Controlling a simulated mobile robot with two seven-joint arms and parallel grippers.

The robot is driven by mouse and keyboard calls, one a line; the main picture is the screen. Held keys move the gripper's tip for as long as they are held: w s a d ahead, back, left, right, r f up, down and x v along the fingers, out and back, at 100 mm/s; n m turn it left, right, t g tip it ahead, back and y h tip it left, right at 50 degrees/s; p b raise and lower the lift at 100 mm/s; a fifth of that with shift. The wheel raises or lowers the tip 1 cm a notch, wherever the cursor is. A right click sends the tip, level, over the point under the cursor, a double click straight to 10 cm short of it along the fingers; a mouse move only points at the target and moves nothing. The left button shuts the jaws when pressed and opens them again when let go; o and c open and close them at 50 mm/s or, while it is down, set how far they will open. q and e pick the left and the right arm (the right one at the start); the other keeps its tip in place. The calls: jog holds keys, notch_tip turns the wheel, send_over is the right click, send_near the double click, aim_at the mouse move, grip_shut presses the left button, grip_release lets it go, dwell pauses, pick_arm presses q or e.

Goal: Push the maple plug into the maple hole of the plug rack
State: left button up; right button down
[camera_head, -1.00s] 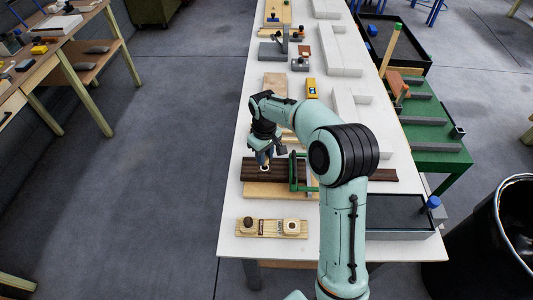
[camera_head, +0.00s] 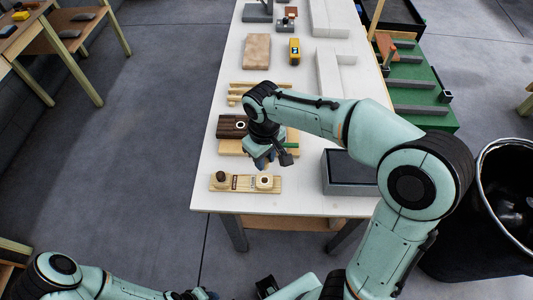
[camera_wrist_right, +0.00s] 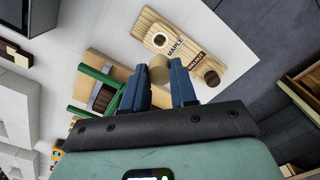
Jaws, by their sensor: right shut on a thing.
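The plug rack (camera_head: 243,183) is a pale wooden board near the front edge of the white table. In the right wrist view, the rack (camera_wrist_right: 188,48) has a MAPLE label beside a dark open hole and a WALNUT label beside a dark plug (camera_wrist_right: 211,77). My right gripper (camera_head: 264,163) is just behind the rack's right end and above the table. It is shut on the pale maple plug (camera_wrist_right: 159,68), which shows between its fingertips (camera_wrist_right: 178,75), apart from the hole in that view. My left gripper (camera_head: 197,294) is at the bottom edge, mostly cut off.
A dark brown board (camera_head: 232,124) with a pale ring lies behind the rack on a light board. A grey tray (camera_head: 350,188) stands to the right. A yellow device (camera_head: 294,50) and wood strips lie further back. A black bin (camera_head: 495,165) stands right of the table.

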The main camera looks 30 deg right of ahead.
jog(key=shift+f+b, duration=1.7)
jog(key=shift+f, duration=1.2)
pick_arm(q)
jog(key=s+f, duration=0.1)
jog(key=f, duration=0.1)
jog(key=s+f, duration=0.1)
jog(key=f, duration=0.1)
jog(key=shift+s+f, duration=0.1)
jog(key=shift+s, duration=0.1)
jog(key=shift+w+r, duration=0.15)
jog(key=shift+r, duration=0.1)
jog(key=shift+s+f+b, duration=0.25)
jog(key=shift+f+b, duration=0.1)
jog(key=shift+f, duration=0.15)
jog(key=shift+s+f+b, duration=0.2)
jog(key=shift+f+b, duration=0.15)
jog(key=shift+f, duration=0.15)
pick_arm(e)
jog(key=shift+f, duration=1.5)
jog(key=c, duration=0.8)
grip_release()
jog(key=shift+r, duration=0.1)
